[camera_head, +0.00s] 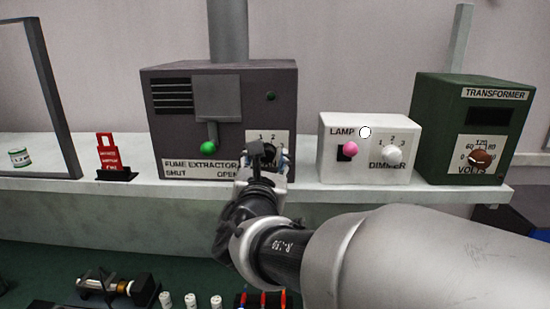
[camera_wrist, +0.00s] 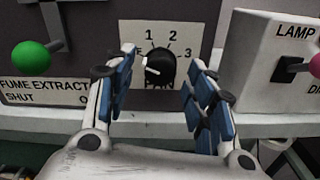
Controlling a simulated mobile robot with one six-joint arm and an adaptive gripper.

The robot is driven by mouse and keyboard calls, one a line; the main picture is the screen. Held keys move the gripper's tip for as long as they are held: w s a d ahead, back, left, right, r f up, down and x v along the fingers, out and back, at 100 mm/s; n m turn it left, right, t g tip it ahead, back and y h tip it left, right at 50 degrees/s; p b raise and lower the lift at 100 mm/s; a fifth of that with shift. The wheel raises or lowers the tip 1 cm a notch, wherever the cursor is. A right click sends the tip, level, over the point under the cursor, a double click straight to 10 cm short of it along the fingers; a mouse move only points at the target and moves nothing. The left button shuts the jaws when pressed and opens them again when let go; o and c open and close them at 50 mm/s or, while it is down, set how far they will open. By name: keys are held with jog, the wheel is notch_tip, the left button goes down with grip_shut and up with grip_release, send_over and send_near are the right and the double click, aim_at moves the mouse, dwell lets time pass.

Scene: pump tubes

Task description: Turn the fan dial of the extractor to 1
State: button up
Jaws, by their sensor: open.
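The fume extractor (camera_head: 175,125) is a dark grey box on the bench, left of the lamp unit. Its fan dial (camera_wrist: 160,71) is a black round knob on a white plate marked 1, 2 and 3. In the head view my gripper (camera_head: 268,160) covers part of the dial.
A green-knobbed lever (camera_head: 208,147) is on the extractor, left of the dial. The white lamp box (camera_head: 350,175) with a pink knob and dimmer stands close on the right. A green transformer (camera_head: 440,120) is farther right. A red tag stand (camera_head: 108,152) stands left.

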jog(key=shift+w, duration=0.6)
jog(key=shift+c, duration=0.5)
jog(key=c, duration=1)
